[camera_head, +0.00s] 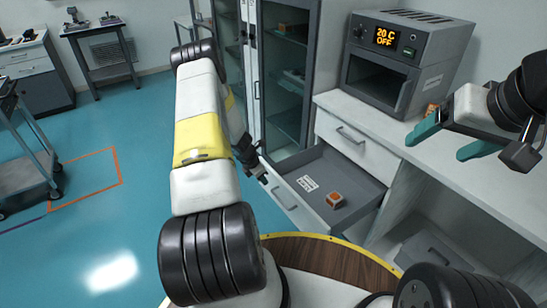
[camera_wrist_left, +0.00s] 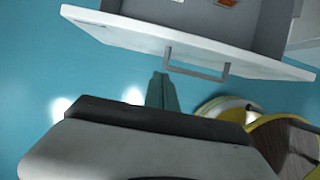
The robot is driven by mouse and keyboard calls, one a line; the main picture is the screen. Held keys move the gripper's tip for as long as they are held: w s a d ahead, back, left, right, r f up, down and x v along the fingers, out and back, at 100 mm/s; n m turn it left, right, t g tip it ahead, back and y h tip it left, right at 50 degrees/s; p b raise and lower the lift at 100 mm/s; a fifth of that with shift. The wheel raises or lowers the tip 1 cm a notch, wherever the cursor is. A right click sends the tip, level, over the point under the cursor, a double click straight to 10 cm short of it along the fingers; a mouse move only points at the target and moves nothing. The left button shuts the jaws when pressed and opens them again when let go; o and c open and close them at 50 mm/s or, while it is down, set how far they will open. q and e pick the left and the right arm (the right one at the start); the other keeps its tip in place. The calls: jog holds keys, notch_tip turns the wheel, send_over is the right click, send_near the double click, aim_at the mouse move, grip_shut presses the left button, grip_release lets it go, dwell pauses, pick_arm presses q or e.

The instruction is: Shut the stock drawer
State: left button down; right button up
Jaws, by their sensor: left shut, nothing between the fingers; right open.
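The stock drawer (camera_head: 350,177) is pulled out of the white cabinet, with its grey inside showing. A white label and a small orange-brown block (camera_head: 335,200) lie in it. Its white front and bar handle (camera_head: 284,199) face my body; the handle also shows in the left wrist view (camera_wrist_left: 196,70). My left gripper (camera_head: 262,176) is shut and empty, just outside the drawer front near its far-left end. In the left wrist view its fingers (camera_wrist_left: 162,88) point toward the front, beside the handle; contact cannot be told. My right gripper (camera_head: 452,141) is open and empty above the counter.
An oven with a lit display (camera_head: 386,37) stands on the white counter. A closed drawer (camera_head: 357,143) lies above the open one. A glass-door cabinet (camera_head: 290,70) stands behind the drawer. A grey cart (camera_head: 25,150) is at left; blue floor between is clear.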

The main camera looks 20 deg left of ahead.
aim_at(278, 185)
pick_arm(q)
jog(key=w+d+f, duration=0.1)
jog(key=w, duration=0.1)
jog(key=w+d+f, duration=0.1)
jog(key=w+d, duration=0.1)
jog(key=shift+f, duration=0.15)
dwell(0.4)
